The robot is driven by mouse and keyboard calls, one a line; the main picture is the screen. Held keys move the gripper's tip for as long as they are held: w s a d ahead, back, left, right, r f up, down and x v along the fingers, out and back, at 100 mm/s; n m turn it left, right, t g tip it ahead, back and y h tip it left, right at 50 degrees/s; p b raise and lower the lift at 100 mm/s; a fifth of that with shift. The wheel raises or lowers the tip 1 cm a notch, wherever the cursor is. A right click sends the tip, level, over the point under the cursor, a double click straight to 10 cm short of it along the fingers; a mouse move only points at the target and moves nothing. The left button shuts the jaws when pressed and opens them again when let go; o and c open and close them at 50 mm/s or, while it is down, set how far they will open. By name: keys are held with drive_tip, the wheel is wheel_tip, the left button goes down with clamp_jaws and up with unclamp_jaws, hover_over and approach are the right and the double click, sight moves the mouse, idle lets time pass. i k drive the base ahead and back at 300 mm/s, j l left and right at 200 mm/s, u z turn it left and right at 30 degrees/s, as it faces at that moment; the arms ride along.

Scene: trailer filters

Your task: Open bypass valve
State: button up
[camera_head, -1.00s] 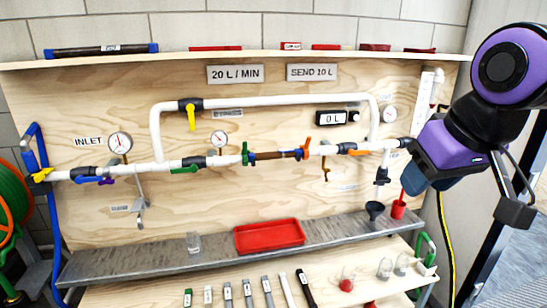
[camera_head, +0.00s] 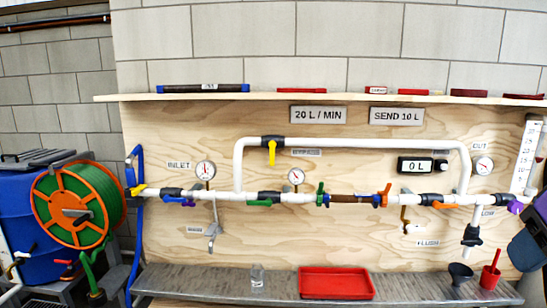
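The bypass valve (camera_head: 273,141) is a black fitting on the upper white pipe loop, left of its middle. Its yellow handle (camera_head: 271,153) hangs straight down, across the line of the pipe. A small label that seems to read bypass (camera_head: 306,152) is on the board to its right. The bypass pipe (camera_head: 365,144) runs above the main line and drops to it at both ends. My gripper is out of view; only part of my purple and dark arm shows at the right edge, far from the valve.
Below runs the main pipe with blue, green, orange and purple handles, gauges (camera_head: 205,170) and a flow display (camera_head: 415,166) reading 0 L. A metal shelf (camera_head: 210,283) carries a red tray (camera_head: 336,270), a glass and a funnel. A green hose reel (camera_head: 78,210) stands left.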

sight(272, 144)
drive_tip(key=i+j+z, duration=0.1)
drive_tip(key=j, duration=0.2)
drive_tip(key=i+j+z, duration=0.1)
drive_tip(key=i+j, duration=0.15)
drive_tip(key=i+j+z, duration=0.1)
drive_tip(key=j, duration=0.35)
drive_tip(key=i+j+z, duration=0.15)
drive_tip(key=j, duration=0.15)
drive_tip(key=i+j+z, duration=0.1)
drive_tip(key=j, duration=0.3)
